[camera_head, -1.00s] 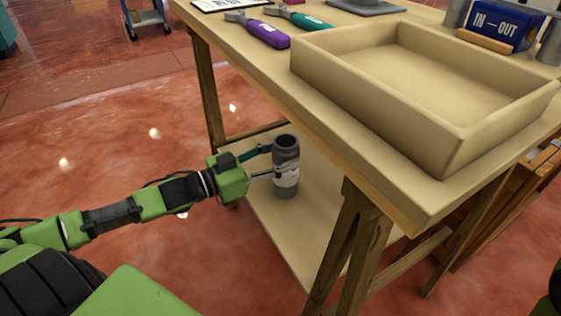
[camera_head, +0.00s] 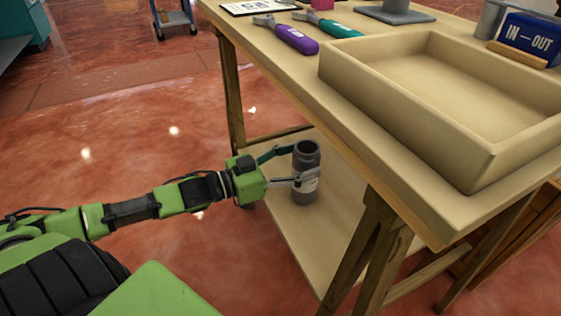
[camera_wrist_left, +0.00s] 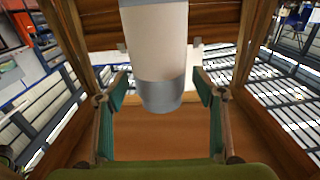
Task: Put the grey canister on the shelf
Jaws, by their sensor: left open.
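The grey canister (camera_head: 306,159) stands upright on the lower shelf (camera_head: 335,215) of the wooden table. It has a dark open top and a pale label band. My left gripper (camera_head: 302,175) is open at the canister, with one finger on its far side and one on its near side. In the left wrist view the canister (camera_wrist_left: 158,50) lies between the spread fingers (camera_wrist_left: 160,88), with gaps visible beside it. My right gripper is not in view.
The tabletop (camera_head: 300,65) overhangs the shelf, with a wooden tray (camera_head: 400,110) near its edge. A table leg (camera_head: 365,250) stands right of the canister. Purple-handled (camera_head: 296,39) and teal-handled (camera_head: 335,28) tools lie on top. Open floor is at left.

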